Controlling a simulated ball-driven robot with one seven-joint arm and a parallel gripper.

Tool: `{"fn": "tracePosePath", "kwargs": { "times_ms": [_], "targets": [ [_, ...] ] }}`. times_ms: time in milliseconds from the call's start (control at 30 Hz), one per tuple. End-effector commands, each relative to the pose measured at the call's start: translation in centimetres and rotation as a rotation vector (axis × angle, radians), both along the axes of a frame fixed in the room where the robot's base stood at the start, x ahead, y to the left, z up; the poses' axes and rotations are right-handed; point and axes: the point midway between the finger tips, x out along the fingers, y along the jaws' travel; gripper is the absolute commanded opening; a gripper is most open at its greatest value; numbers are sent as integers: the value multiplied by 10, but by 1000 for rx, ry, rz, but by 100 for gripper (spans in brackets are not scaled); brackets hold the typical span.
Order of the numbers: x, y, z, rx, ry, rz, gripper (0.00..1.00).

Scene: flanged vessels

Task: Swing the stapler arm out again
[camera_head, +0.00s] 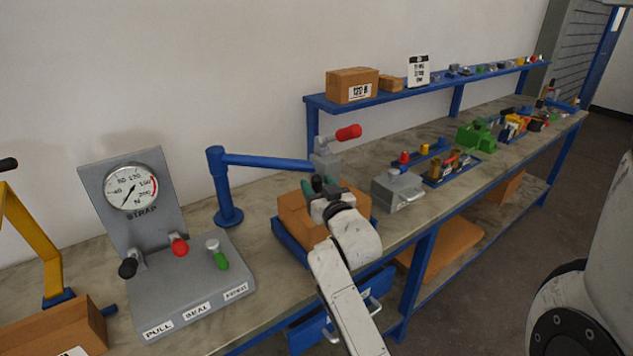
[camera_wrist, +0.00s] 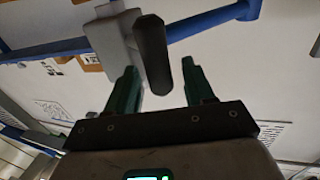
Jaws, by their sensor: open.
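The stapler arm (camera_head: 268,161) is a blue bar that runs right from a blue post (camera_head: 226,190) on the bench. A grey stapler head (camera_head: 325,160) hangs at its end, with a red-tipped lever (camera_head: 348,132) on top. The head is over a cardboard box (camera_head: 293,218). My gripper (camera_head: 318,184) is at the stapler head. In the wrist view, its green fingers (camera_wrist: 163,90) are open on either side of a dark handle (camera_wrist: 152,52), with gaps visible. The grey head (camera_wrist: 117,42) and blue bar (camera_wrist: 212,22) show behind. My gripper partly hides the head's lower part.
A strapping console with a gauge (camera_head: 131,187) and levers stands left, beside a yellow frame (camera_head: 30,240). A grey case (camera_head: 398,188) stands right of the box. A blue shelf (camera_head: 420,90) runs along the back. Bench room left of the box is partly clear.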

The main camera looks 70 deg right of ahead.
Motion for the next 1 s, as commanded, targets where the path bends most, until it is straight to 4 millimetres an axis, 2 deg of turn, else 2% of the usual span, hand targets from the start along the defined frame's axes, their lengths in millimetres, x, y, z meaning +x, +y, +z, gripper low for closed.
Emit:
{"fn": "tracePosePath", "kwargs": {
  "times_ms": [200, 467, 1000],
  "targets": [
    [9, -10, 0, -1, 0, 0, 53],
    [9, -10, 0, 0, 0, 0, 53],
    [9, -10, 0, 0, 0, 1, 1]
  ]
}}
